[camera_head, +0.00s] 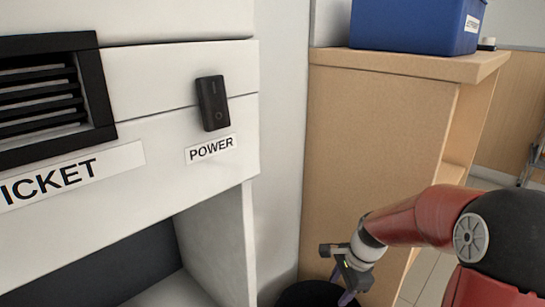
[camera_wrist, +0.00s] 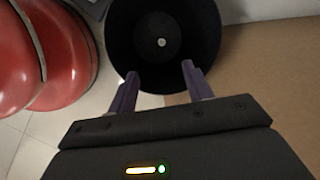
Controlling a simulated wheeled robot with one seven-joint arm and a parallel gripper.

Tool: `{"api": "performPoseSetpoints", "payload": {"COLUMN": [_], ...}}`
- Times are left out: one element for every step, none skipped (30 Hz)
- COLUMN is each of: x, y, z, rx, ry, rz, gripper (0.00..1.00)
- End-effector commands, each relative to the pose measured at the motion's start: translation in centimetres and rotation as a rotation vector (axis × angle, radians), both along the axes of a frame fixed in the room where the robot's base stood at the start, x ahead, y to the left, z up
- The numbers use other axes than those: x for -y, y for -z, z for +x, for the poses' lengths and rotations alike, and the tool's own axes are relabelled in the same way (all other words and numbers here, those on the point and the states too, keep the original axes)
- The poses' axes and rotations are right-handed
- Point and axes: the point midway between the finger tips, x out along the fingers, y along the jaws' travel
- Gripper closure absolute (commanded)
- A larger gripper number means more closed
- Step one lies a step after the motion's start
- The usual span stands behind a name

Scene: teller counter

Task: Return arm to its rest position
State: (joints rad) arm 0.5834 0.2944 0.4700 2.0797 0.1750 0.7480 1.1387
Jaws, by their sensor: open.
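My red arm (camera_head: 410,221) reaches in from the lower right in the head view and is bent downward. My gripper (camera_head: 346,298) points down beside the wooden cabinet, partly cut off by the bottom edge. In the wrist view, my gripper (camera_wrist: 160,70) has its two purple fingers spread apart with nothing between them. The fingertips overlap the near rim of a round black bin (camera_wrist: 113,45) in that view. The bin also shows at the bottom of the head view (camera_head: 302,293). I cannot tell how high the fingers are above it.
A white machine with a black POWER switch (camera_head: 212,103) and a vent (camera_head: 45,90) stands at the left. A wooden cabinet (camera_head: 375,140) stands close behind my gripper, with a blue box (camera_head: 415,25) on top. A small pale round spot (camera_wrist: 162,42) shows inside the bin.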

Motion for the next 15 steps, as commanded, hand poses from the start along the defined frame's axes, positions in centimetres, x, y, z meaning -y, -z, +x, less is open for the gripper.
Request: {"api": "performPoseSetpoints", "payload": {"x": [-0.5, -0.6, -0.8, -0.9, -1.1, -1.3, -1.4, -1.5, -1.7, -1.8, -1.9, -2.0, -2.1, -2.2, -2.3], "y": [-2.6, -3.7, -5.2, -6.2, -7.3, -8.6, -9.7, -10.6, -11.9, -12.9, -13.7, -14.9, -15.7, -16.5, -17.4], "z": [-1.1, -1.8, -2.7, -3.4, -4.1, -5.1, -5.9, -6.6, -7.7, -8.5, -9.4, -10.5, -11.4, -12.2, -13.4], "rx": [0.040, 0.059, 0.084, 0.103, 0.122, 0.145, 0.164, 0.181, 0.207, 0.226, 0.243, 0.267, 0.287, 0.306, 0.331], "ry": [-0.094, -0.151, -0.223, -0.275, -0.330, -0.400, -0.452, -0.502, -0.569, -0.621, -0.672, -0.737, -0.786, -0.836, -0.899], "rz": [-0.060, -0.091, -0.130, -0.158, -0.186, -0.222, -0.248, -0.274, -0.307, -0.331, -0.355, -0.384, -0.405, -0.427, -0.454], "gripper": [0.50, 0.50, 0.50, 0.50, 0.50, 0.50, 0.50, 0.50, 0.50, 0.50, 0.50, 0.50, 0.50, 0.50, 0.50]}}
